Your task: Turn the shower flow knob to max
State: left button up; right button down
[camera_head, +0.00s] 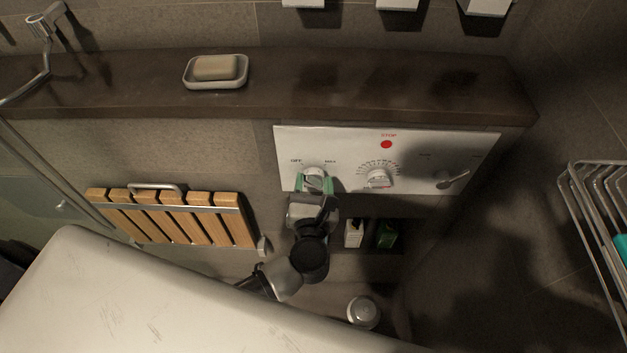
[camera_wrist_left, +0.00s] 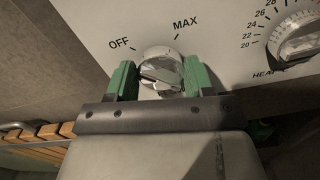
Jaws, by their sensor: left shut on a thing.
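The shower flow knob (camera_wrist_left: 161,69) is a round chrome knob on a white control panel (camera_head: 340,143), with OFF printed at its upper left and MAX at its upper right. It also shows in the head view (camera_head: 314,172), at the panel's left. My left gripper (camera_wrist_left: 160,80) has its two green fingers on either side of the knob and is shut on it. It shows in the head view (camera_head: 314,184) reaching up from below. Part of the knob is hidden between the fingers, and I cannot tell exactly where its mark points. My right gripper is not in view.
A heat dial (camera_head: 378,178), a lever (camera_head: 453,180) and a red STOP button (camera_head: 386,144) are on the panel to the right. A dark shelf above holds a soap dish (camera_head: 215,84). A folded wooden slat seat (camera_head: 170,216) is at the left, and a wire rack (camera_head: 597,222) at the right.

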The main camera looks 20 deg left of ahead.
pick_arm(q)
jog(key=m+p, duration=0.2)
jog(key=m, duration=0.1)
jog(key=shift+r+p, duration=0.15)
jog(key=shift+p, duration=0.25)
jog(key=m+p, duration=0.3)
jog(key=m, duration=0.2)
jog(key=shift+d+m+p, duration=0.1)
jog(key=shift+m+p, duration=0.2)
jog(key=shift+m, duration=0.1)
jog(key=m+p, duration=0.3)
jog(key=m, duration=0.2)
jog(key=shift+w, duration=0.15)
jog(key=shift+f+m+p, duration=0.15)
jog(key=shift+m+p, duration=0.3)
jog(key=shift+m, duration=0.55)
jog(key=shift+f+m+p, duration=0.1)
jog(key=shift+m+p, duration=0.3)
jog(key=shift+m, duration=0.6)
jog(key=o, duration=0.9)
jog(key=shift+o, duration=0.2)
jog(key=shift+f, duration=0.1)
